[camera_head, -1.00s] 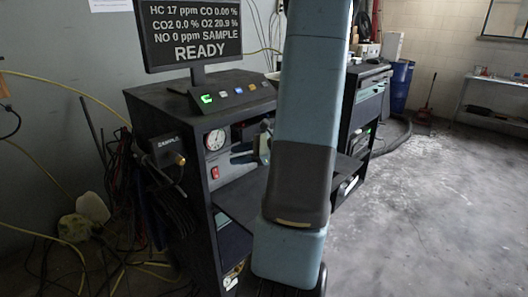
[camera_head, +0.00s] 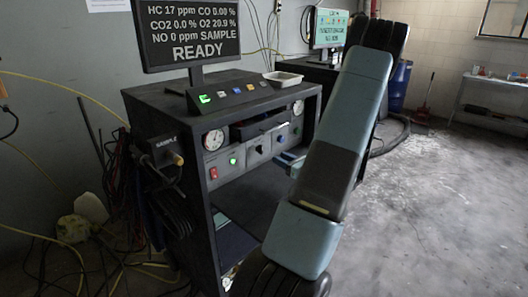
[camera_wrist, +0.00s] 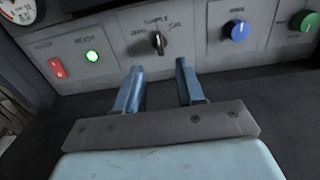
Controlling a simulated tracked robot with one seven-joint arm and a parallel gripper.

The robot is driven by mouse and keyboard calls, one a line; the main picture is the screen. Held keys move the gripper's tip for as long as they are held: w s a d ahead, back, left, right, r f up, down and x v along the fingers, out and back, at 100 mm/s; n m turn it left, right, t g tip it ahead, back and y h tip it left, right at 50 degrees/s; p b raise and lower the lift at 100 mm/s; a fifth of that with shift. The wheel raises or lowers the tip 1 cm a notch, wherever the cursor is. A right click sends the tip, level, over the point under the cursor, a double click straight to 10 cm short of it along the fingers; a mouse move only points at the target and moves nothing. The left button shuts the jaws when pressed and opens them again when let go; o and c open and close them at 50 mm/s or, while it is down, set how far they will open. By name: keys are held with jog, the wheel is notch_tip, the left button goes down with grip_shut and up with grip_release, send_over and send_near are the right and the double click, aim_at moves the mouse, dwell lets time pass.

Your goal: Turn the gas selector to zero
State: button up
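The gas selector is a small dark knob (camera_wrist: 158,42) on a grey front panel (camera_wrist: 200,42), with SAMPLE printed above it and a ZERO-like label to its left. Its light mark appears to point up, near SAMPLE. It also shows small in the head view (camera_head: 259,149). My gripper (camera_wrist: 158,68) is open and empty, its two blue fingers pointing at the panel, just below and in front of the knob and apart from it. In the head view most of the gripper is hidden behind my arm.
A red switch (camera_wrist: 57,68) and lit green lamp (camera_wrist: 92,56) lie left of the knob; a blue knob (camera_wrist: 237,30) and green knob (camera_wrist: 304,21) lie right. The monitor (camera_head: 192,33) reads SAMPLE and READY. A dark shelf (camera_head: 235,203) lies below the panel.

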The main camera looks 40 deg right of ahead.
aim_at(260, 149)
jog(key=w, duration=1)
jog(key=shift+a, duration=0.4)
grip_shut()
